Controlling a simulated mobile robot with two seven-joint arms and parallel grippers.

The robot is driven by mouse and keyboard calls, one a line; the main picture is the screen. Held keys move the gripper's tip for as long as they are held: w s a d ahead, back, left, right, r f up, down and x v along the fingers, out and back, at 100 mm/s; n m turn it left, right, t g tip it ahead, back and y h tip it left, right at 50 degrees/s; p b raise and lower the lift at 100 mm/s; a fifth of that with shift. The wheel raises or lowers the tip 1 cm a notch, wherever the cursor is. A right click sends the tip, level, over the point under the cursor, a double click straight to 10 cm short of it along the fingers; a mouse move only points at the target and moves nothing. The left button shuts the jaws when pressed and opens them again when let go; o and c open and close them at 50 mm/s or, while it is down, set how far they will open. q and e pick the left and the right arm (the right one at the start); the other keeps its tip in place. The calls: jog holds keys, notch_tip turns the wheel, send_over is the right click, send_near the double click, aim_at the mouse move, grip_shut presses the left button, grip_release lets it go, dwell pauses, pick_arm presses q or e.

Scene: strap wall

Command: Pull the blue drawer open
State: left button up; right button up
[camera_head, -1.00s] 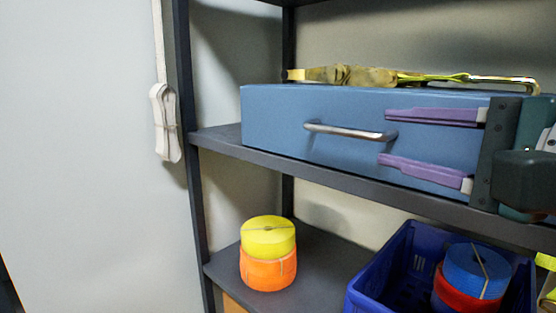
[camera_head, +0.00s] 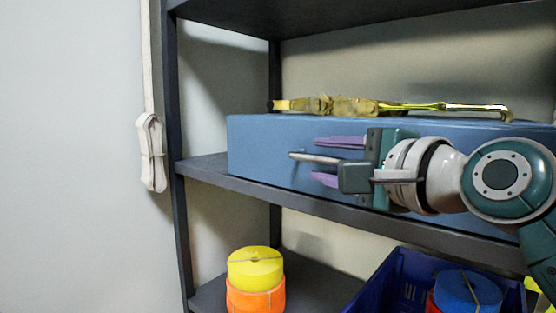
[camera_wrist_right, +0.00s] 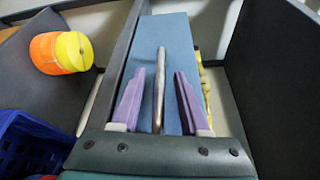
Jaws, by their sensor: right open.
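The blue drawer (camera_head: 262,150) sits on the middle shelf, and its front also shows in the right wrist view (camera_wrist_right: 172,35). Its metal bar handle (camera_head: 312,158) runs lengthwise along the front. My right gripper (camera_head: 325,160) is in front of the drawer with its purple fingers open, one above and one below the handle. In the right wrist view the handle (camera_wrist_right: 160,85) lies between the two fingers, with a gap on each side. The gripper and arm hide the handle's right end and the drawer's right part in the head view. My left gripper is not in view.
A yellow strap with a metal buckle (camera_head: 350,106) lies on top of the drawer. Yellow (camera_head: 255,268) and orange (camera_head: 255,297) rolls are stacked on the lower shelf beside a dark blue crate (camera_head: 385,285). A white strap (camera_head: 151,150) hangs left of the shelf post.

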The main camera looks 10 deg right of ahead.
jog(key=shift+c, duration=0.4)
grip_shut()
dwell(0.9)
